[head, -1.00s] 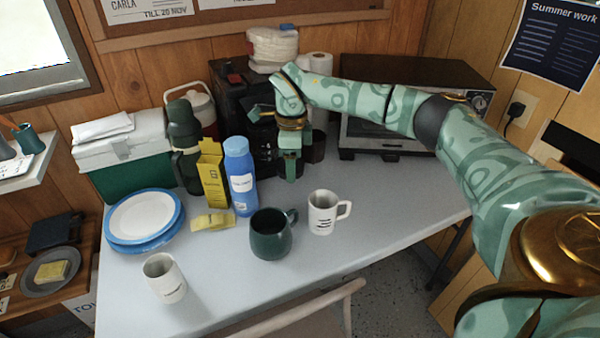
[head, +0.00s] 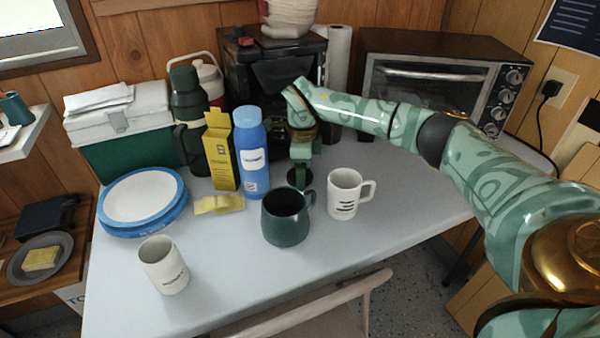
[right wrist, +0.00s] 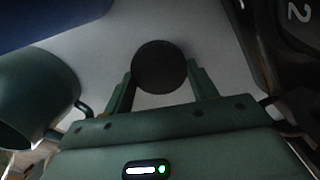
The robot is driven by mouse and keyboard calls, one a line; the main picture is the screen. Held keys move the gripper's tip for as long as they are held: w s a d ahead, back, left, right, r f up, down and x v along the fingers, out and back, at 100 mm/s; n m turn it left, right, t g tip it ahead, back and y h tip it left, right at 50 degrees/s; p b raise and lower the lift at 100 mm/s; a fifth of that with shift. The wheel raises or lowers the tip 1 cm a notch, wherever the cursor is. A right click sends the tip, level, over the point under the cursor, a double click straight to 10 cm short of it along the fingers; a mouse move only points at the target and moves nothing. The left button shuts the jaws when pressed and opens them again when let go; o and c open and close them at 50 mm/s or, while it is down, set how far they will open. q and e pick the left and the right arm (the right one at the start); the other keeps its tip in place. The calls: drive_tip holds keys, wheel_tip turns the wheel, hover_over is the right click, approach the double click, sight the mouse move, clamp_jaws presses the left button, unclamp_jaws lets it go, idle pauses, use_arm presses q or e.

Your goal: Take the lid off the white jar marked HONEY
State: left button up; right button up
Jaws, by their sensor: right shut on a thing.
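My right gripper (head: 300,166) is low over the table, behind the dark green mug. It is shut on a dark round disc-shaped thing (right wrist: 158,66), which looks like a lid and sits between the two fingers in the right wrist view. In the head view the dark thing (head: 299,181) is at the fingertips, close to the tabletop; I cannot tell whether it touches. No white jar marked HONEY can be made out in either view. My left gripper is not in view.
Near my right gripper stand the dark green mug (head: 286,218), a white mug (head: 343,195) and a blue bottle (head: 252,160). A yellow carton (head: 221,155), plates (head: 143,197) and another white mug (head: 163,266) are further left. The table's right part (head: 410,195) is clear.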

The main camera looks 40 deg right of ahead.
drive_tip(key=shift+s+a+f, duration=0.1)
drive_tip(key=shift+s+f, duration=0.1)
drive_tip(key=shift+f, duration=0.4)
drive_tip(key=o, duration=1)
drive_tip(key=shift+f, duration=0.1)
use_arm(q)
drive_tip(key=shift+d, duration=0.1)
use_arm(e)
drive_tip(key=shift+o, duration=0.4)
drive_tip(key=shift+f, duration=0.1)
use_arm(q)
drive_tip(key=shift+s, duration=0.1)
use_arm(e)
drive_tip(key=shift+a, duration=0.15)
use_arm(q)
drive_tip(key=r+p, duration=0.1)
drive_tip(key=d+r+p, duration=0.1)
drive_tip(key=p, duration=0.1)
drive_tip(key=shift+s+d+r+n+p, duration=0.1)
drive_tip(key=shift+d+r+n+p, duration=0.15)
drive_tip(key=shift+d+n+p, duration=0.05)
use_arm(e)
drive_tip(key=r, duration=0.9)
drive_tip(key=shift+w+r, duration=0.1)
drive_tip(key=shift+w, duration=0.15)
